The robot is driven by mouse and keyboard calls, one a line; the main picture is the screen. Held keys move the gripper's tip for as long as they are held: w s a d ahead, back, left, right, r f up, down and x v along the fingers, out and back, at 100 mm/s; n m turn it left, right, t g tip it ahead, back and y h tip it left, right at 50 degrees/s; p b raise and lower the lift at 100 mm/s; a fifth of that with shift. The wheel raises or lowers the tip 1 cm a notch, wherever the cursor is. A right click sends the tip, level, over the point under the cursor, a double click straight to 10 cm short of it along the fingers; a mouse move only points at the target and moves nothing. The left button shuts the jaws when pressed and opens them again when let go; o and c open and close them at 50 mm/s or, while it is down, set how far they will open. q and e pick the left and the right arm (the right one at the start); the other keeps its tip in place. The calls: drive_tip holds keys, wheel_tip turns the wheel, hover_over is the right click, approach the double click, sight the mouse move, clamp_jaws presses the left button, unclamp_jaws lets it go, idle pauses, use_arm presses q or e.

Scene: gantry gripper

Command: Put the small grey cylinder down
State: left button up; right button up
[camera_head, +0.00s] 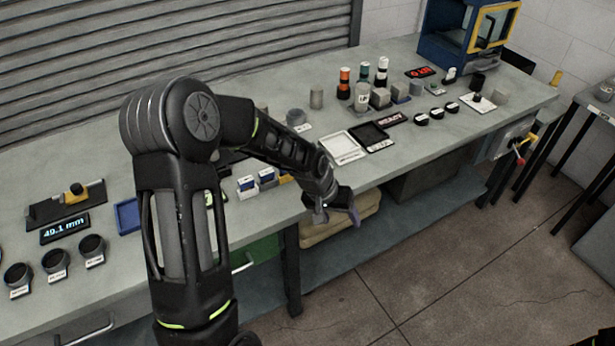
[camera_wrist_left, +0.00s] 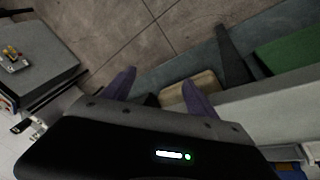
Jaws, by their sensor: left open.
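My left gripper (camera_head: 338,210) hangs just off the front edge of the bench. In the left wrist view its two purple fingers (camera_wrist_left: 157,90) are apart with nothing between them. A small grey cylinder (camera_head: 316,98) stands upright at the back of the bench, well behind my gripper. A wider grey round piece (camera_head: 296,117) with a label sits near the first one. My right gripper is not in view.
The bench (camera_head: 430,155) holds a white tray (camera_head: 343,147), a black tray (camera_head: 369,134), several bottles, black cups and a blue machine (camera_head: 460,35). A tan sack (camera_head: 340,218) lies on the lower shelf below my gripper. The floor (camera_head: 450,260) in front is clear.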

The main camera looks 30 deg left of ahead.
use_arm(q)
drive_tip(key=s+d+f+h, duration=0.2)
drive_tip(key=s+d+f, duration=0.8)
drive_tip(key=d+f, duration=0.25)
drive_tip(key=s+d+f+g, duration=0.1)
drive_tip(key=s+d+f, duration=0.1)
drive_tip(key=s, duration=0.5)
drive_tip(key=s+d+f+m+g, duration=0.1)
drive_tip(key=s+d+f+g, duration=0.1)
drive_tip(key=s, duration=0.5)
drive_tip(key=shift+d+f, duration=0.55)
drive_tip(key=shift+d, duration=0.55)
